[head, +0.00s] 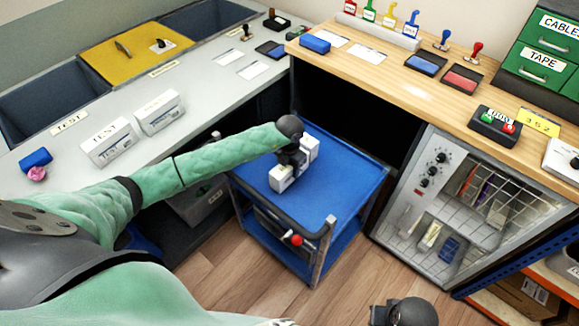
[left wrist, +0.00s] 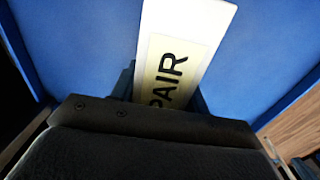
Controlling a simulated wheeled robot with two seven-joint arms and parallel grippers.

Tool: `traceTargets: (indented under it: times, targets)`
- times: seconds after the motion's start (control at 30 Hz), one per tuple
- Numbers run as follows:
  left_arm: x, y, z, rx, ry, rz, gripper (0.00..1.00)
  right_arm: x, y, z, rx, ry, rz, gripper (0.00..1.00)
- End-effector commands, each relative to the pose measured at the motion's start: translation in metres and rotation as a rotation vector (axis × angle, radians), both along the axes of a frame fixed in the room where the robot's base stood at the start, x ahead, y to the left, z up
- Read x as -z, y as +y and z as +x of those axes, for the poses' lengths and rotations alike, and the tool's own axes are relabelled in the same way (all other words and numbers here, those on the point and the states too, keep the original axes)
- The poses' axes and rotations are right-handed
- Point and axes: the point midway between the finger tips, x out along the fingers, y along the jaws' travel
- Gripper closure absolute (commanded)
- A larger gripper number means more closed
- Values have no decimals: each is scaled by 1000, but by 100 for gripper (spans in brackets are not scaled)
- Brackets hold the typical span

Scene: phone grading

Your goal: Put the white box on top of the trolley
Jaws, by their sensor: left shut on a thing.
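The white box (head: 283,178) is over the blue top of the trolley (head: 345,185), near its middle. My left gripper (head: 291,163) is shut on the box from above and hides its middle. In the left wrist view the box (left wrist: 190,25) shows a yellow label reading "PAIR", with blue trolley surface (left wrist: 75,50) around it. I cannot tell whether the box touches the trolley top. My right gripper (head: 385,315) shows only in part at the bottom edge of the head view, and its fingers are not clear.
Two white boxes (head: 110,142) (head: 159,112) stand on the grey counter (head: 205,85) at left. A wooden bench (head: 415,85) with stamps and ink pads is behind the trolley. A glass-fronted cabinet (head: 415,200) stands right of it. The trolley top around the held box is clear.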

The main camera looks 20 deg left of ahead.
Motion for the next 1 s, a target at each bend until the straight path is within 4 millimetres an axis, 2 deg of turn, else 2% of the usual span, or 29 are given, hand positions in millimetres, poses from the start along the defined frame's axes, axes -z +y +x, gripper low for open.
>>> traceTargets:
  times: [0.1,0.37,0.7,0.73,0.8,0.83,1.0]
  targets:
    - [3,0,0,0,-2,-1,86,6,1,1,0,1,0,100]
    - [4,0,0,0,-2,-1,86,6,1,1,0,-1,1,100]
    - [7,0,0,0,-1,0,86,-4,1,1,0,-5,3,100]
    - [7,0,0,0,-1,0,51,-5,1,0,0,-5,3,100]
    - [7,0,0,0,-1,0,37,-5,1,1,0,-5,4,100]
    - [7,0,0,0,-1,0,33,-5,1,1,0,-5,4,100]
    - [7,0,0,0,-1,0,33,-4,1,0,1,-3,4,100]
